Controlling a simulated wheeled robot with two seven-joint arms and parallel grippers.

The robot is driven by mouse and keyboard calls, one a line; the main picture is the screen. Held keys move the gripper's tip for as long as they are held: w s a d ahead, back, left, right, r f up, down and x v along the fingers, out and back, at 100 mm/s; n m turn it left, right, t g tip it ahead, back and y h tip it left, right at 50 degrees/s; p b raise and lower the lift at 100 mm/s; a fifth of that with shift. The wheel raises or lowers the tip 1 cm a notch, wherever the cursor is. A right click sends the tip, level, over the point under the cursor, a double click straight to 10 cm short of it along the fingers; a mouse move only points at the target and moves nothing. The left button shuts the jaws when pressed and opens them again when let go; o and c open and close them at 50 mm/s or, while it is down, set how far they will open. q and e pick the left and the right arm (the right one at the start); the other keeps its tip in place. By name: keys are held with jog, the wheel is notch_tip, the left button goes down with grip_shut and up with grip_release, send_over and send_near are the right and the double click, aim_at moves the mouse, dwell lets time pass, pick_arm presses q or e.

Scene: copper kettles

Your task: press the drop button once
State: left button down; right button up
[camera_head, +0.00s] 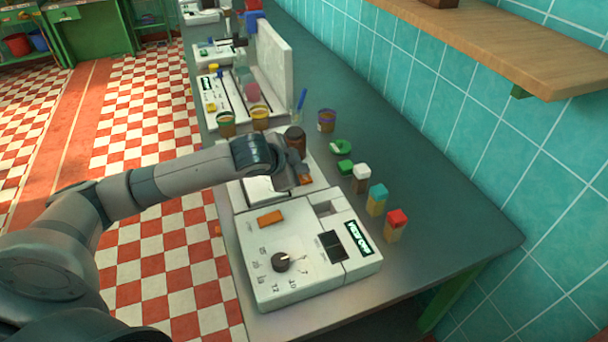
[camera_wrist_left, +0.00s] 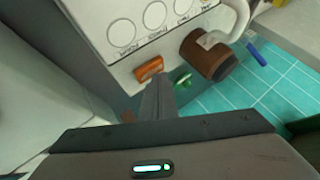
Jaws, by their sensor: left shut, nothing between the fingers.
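An orange button (camera_wrist_left: 148,68) sits on the white panel (camera_wrist_left: 95,15) with printed circles in the left wrist view. An orange piece (camera_head: 306,179) shows beside my left gripper (camera_head: 296,184) in the head view, on the white unit (camera_head: 262,190) behind the near box. My left gripper, seen in the wrist view (camera_wrist_left: 160,80), is shut and empty, with its tips close to the orange button. I cannot tell whether they touch it. Another orange button (camera_head: 270,217) is on the near white box (camera_head: 310,275). No drop label is readable. My right gripper is not in view.
The near box has a dark knob (camera_head: 281,262). A brown cylinder (camera_head: 295,140) stands behind my gripper. Blocks with green (camera_head: 345,167), white (camera_head: 361,171), teal (camera_head: 378,192) and red (camera_head: 397,217) tops stand to the right. The near right table corner is clear.

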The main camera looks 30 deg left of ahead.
aim_at(301, 178)
pick_arm(q)
jog(key=shift+f, duration=0.2)
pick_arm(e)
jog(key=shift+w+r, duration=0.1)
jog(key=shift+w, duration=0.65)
pick_arm(q)
jog(key=shift+f, duration=0.1)
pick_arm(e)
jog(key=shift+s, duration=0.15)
pick_arm(q)
jog(key=shift+p, duration=0.3)
jog(key=shift+r+p, duration=0.85)
jog(key=shift+p, duration=0.05)
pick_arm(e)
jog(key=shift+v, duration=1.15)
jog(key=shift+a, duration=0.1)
